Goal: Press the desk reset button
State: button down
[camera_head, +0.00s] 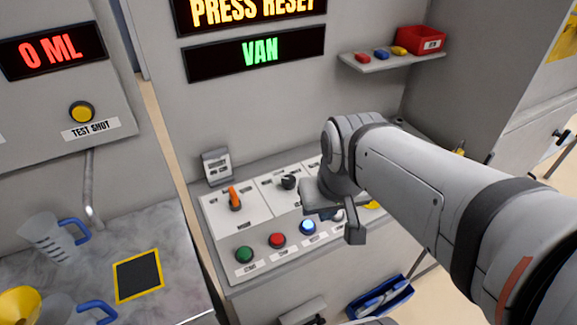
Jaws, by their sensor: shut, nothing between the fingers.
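The desk's control panel (220,222) carries a row of round buttons along its front: a green button (244,254), a red button (277,240) and a blue button (308,227) with a bright top. Their small labels are too small to read, so I cannot tell which is reset. A yellow part (373,205) shows further right behind my arm. My gripper (355,236) is shut and empty, hanging over the front right of the panel, right of the blue button. It hides part of the row there. I cannot tell its height or any contact.
An orange lever (235,198) and a black knob (288,181) stand behind the buttons. Above, lit signs read "PRESS RESET" (252,12) and "VAN" (260,52). A shelf (385,61) holds a red bin. Jugs (47,238) stand on the left counter; a blue tray (380,300) is below.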

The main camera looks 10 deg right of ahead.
aim_at(308, 225)
jog(key=u, duration=0.05)
jog(key=k, duration=0.5)
jog(key=z, duration=1.15)
jog(key=k, duration=0.9)
jog(key=u, duration=1.4)
jog(key=i, duration=1)
jog(key=u, duration=0.05)
